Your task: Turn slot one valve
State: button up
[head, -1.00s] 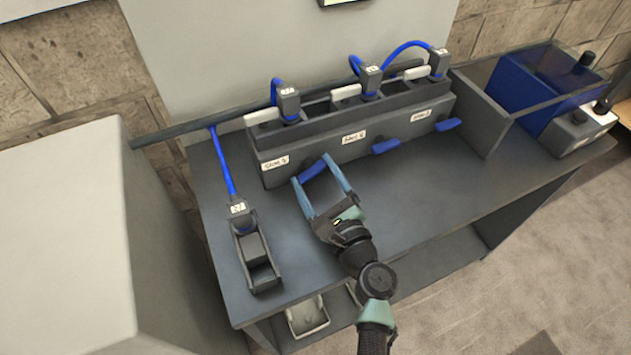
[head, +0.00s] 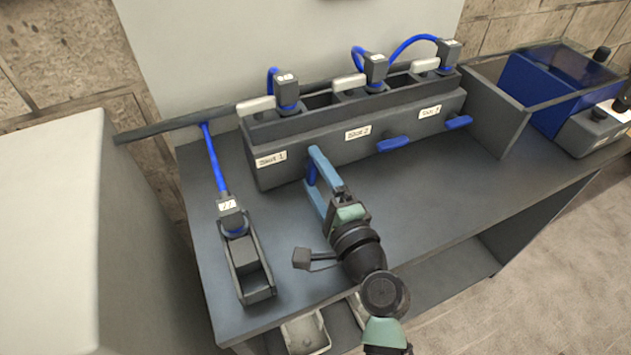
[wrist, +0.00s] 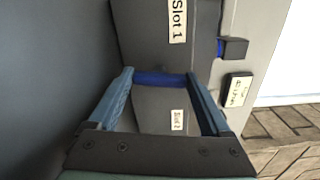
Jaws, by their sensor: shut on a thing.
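The slot one valve is a blue bar handle (head: 311,173) on the front of the grey housing, right of the "Slot 1" label (head: 271,159). My gripper (head: 315,172) is at the handle, its two blue fingers spread wide and shut on the handle's ends. The handle stands roughly upright in the head view, partly hidden by the fingers. In the wrist view the handle (wrist: 160,79) spans between both fingertips, and the "Slot 1" label (wrist: 178,20) appears turned on its side.
The slot two handle (head: 393,144) and slot three handle (head: 458,122) lie roughly level. Grey connectors with blue cables sit on the housing. A black open holder (head: 262,275) with a cabled connector (head: 230,215) stands at the left. The bench top (head: 440,180) at right is clear.

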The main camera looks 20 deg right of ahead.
jog(key=shift+f+n+b, duration=0.1)
jog(key=shift+n+b, duration=0.4)
jog(key=shift+n, duration=0.3)
jog(key=o, duration=1.2)
jog(key=shift+c, duration=0.2)
